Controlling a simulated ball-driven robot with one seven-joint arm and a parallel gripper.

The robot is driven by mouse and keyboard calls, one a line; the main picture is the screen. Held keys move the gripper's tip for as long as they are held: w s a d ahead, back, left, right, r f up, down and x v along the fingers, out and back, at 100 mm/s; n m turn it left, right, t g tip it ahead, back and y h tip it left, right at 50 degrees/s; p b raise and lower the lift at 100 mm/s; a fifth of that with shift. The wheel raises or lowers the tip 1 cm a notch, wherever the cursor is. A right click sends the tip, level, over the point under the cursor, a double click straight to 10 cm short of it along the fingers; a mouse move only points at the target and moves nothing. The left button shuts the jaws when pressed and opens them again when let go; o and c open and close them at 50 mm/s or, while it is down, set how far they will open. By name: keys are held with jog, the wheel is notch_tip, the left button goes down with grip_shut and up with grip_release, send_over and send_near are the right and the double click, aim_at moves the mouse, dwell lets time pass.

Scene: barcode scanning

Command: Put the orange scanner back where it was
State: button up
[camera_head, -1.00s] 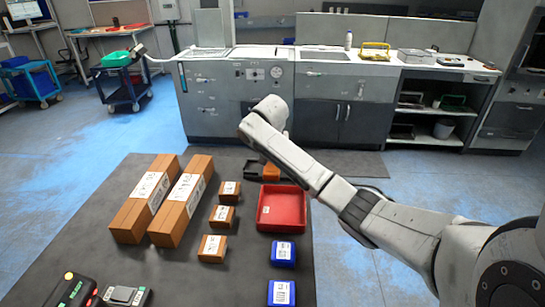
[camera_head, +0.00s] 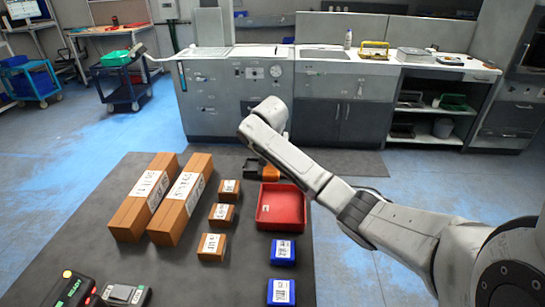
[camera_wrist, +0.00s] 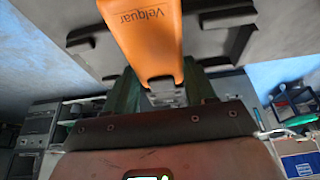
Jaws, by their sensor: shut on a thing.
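The orange scanner (camera_wrist: 150,40), marked "Velquar", is held in my gripper (camera_wrist: 160,92), between its green fingers in the wrist view. In the head view, a small part of the orange scanner (camera_head: 271,173) shows at the far end of the table, beside my arm. A dark holder (camera_head: 251,167) is next to it. In the wrist view, black raised brackets (camera_wrist: 228,18) lie on the grey surface on both sides of the scanner. Whether the scanner touches the holder cannot be told. My gripper is hidden behind my arm in the head view.
A red tray (camera_head: 281,222) lies just in front of the scanner. Blue boxes (camera_head: 283,252) are below it. Small brown boxes (camera_head: 222,215) and two long brown boxes (camera_head: 183,200) stand to the left. The table's far edge is close to the holder.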

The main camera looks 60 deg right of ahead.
jog(key=o, duration=1.4)
jog(key=shift+f, duration=0.1)
jog(key=shift+o, duration=0.2)
jog(key=v, duration=1)
jog(key=shift+a+r, duration=0.2)
jog(key=shift+r, duration=0.15)
